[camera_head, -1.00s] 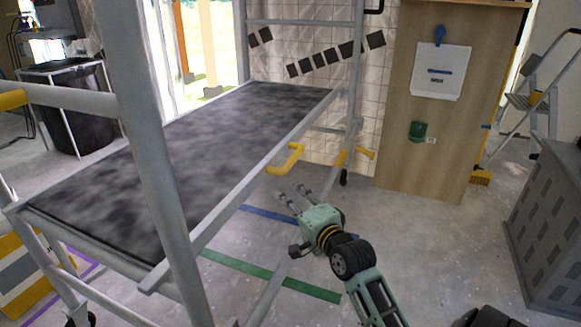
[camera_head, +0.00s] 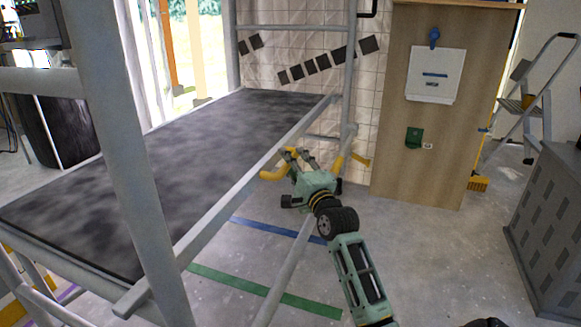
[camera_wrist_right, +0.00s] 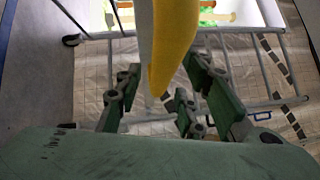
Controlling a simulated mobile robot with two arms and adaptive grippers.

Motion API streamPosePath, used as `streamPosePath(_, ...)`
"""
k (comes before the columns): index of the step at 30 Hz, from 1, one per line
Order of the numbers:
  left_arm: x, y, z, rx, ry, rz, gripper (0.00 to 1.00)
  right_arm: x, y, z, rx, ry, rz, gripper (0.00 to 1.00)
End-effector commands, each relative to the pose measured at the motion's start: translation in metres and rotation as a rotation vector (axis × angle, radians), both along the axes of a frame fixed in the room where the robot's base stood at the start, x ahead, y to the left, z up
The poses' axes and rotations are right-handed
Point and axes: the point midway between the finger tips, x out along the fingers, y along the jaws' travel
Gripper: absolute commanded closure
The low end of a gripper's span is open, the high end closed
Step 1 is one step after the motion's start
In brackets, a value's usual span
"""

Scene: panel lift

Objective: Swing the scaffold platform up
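The scaffold platform (camera_head: 190,140) is a dark mottled panel with a light grey frame, lying flat between the scaffold's posts. A yellow handle (camera_head: 272,174) sticks out from its near long edge. My right gripper (camera_head: 298,156) is at this handle, its fingers apart and reaching up beside it. In the right wrist view the yellow handle (camera_wrist_right: 174,45) comes down from the top between the open fingers (camera_wrist_right: 165,95). I cannot tell whether any finger touches it. My left gripper is not in view.
A grey scaffold post (camera_head: 125,150) stands close on the left. A second yellow piece (camera_head: 358,158) sits by the far right post. A wooden board (camera_head: 430,110), a stepladder (camera_head: 530,105) and a grey cabinet (camera_head: 550,225) stand to the right. Floor between is clear.

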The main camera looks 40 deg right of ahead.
Motion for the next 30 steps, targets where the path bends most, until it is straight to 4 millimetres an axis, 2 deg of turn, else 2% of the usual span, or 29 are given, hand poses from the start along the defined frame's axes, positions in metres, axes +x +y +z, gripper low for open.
streamPosePath(4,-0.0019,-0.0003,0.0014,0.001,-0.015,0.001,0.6,0.0093,-0.0027,0.0007,0.0,0.0,0.001,0.64)
streamPosePath(13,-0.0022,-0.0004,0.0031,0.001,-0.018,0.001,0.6,0.0109,-0.0033,0.0019,-0.001,0.001,0.0,0.64)
streamPosePath(25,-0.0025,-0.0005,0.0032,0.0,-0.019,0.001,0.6,0.0107,-0.0031,0.0014,-0.001,0.001,0.0,0.99)
streamPosePath(30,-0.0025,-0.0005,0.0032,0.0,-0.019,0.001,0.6,0.0107,-0.0031,0.0011,0.001,0.002,0.0,1.0)
